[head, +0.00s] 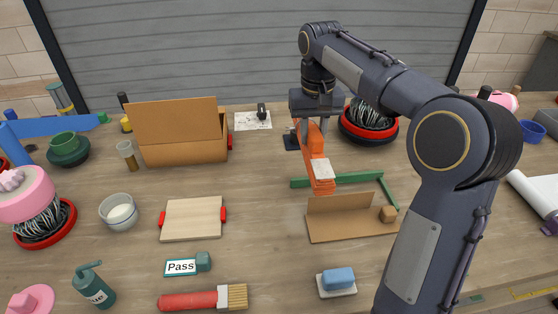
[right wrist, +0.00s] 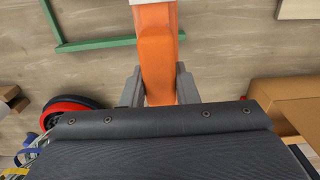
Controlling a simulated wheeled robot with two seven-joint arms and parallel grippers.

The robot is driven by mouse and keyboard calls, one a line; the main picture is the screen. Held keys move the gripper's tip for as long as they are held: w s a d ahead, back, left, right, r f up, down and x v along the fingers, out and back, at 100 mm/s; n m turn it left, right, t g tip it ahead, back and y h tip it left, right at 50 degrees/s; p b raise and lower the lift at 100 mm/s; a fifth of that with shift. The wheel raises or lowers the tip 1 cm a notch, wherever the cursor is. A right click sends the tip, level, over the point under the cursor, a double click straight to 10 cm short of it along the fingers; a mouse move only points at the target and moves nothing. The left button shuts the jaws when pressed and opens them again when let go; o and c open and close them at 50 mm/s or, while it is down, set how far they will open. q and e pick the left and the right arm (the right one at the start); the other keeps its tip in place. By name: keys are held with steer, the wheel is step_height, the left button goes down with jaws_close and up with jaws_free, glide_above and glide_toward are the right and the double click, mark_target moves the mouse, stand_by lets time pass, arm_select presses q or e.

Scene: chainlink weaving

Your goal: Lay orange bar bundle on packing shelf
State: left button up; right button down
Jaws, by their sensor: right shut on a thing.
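The orange bar bundle (head: 316,142) hangs lengthwise from my right gripper (head: 310,122), with a white patch (head: 323,169) near its lower end. In the right wrist view the orange bundle (right wrist: 156,45) runs up between the two grey fingers of my right gripper (right wrist: 158,88), which are shut on it. Which thing is the packing shelf is not clear; an open brown cardboard piece (head: 340,228) with an upright back stands just below the bundle in the picture. Whether the bundle's lower end touches anything is hard to tell. My left gripper is not in view.
A green frame (head: 358,179) lies behind the cardboard piece. A cardboard box (head: 180,145), a wooden board with red handles (head: 192,218) and a blue sponge (head: 338,279) are around. Bare table lies between board and cardboard piece.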

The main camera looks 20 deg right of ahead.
steer(key=w+a+f, duration=0.1)
steer(key=a+f, duration=0.1)
steer(key=f, duration=0.1)
steer(key=w+a+f, duration=0.2)
steer(key=a+f, duration=0.1)
steer(key=w+a+f, duration=0.2)
steer(key=f, duration=0.1)
steer(key=shift+a+f, duration=0.3)
steer(key=shift+a, duration=0.1)
steer(key=shift+f, duration=0.55)
steer(key=shift+f, duration=0.15)
steer(key=c, duration=1.1)
jaws_free()
